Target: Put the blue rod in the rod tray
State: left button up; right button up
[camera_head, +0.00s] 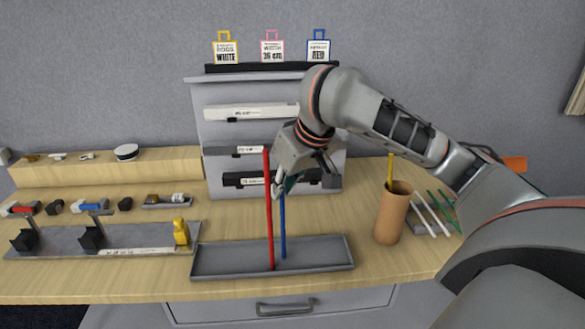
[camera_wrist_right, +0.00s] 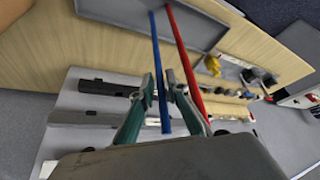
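The blue rod (camera_head: 283,225) stands nearly upright, its lower end at the grey tray (camera_head: 330,262) on the table. My right gripper (camera_head: 283,187) is at its upper part, and the fingers hide some of it there. In the wrist view the blue rod (camera_wrist_right: 157,50) runs between the fingertips of my right gripper (camera_wrist_right: 161,85), which close in on it from both sides. A red rod (camera_head: 268,210) also stands nearly upright from the tray, just left of the blue one. It passes outside the fingers in the wrist view (camera_wrist_right: 185,60). My left gripper is not in view.
A brown cup (camera_head: 392,215) with a yellow rod (camera_head: 390,170) stands at the right, beside white and green rods (camera_head: 432,212). A grey drawer rack (camera_head: 225,130) stands behind. A yellow piece (camera_head: 181,232) and a grey board (camera_head: 60,243) are left of the tray.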

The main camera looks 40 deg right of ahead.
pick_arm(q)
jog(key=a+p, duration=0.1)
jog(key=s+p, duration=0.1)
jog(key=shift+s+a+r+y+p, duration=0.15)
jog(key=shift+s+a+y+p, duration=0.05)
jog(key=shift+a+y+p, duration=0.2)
pick_arm(e)
jog(key=v, duration=1.1)
jog(key=shift+r, duration=0.2)
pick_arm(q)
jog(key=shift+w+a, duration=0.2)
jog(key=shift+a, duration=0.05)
pick_arm(e)
jog(key=shift+s, duration=0.1)
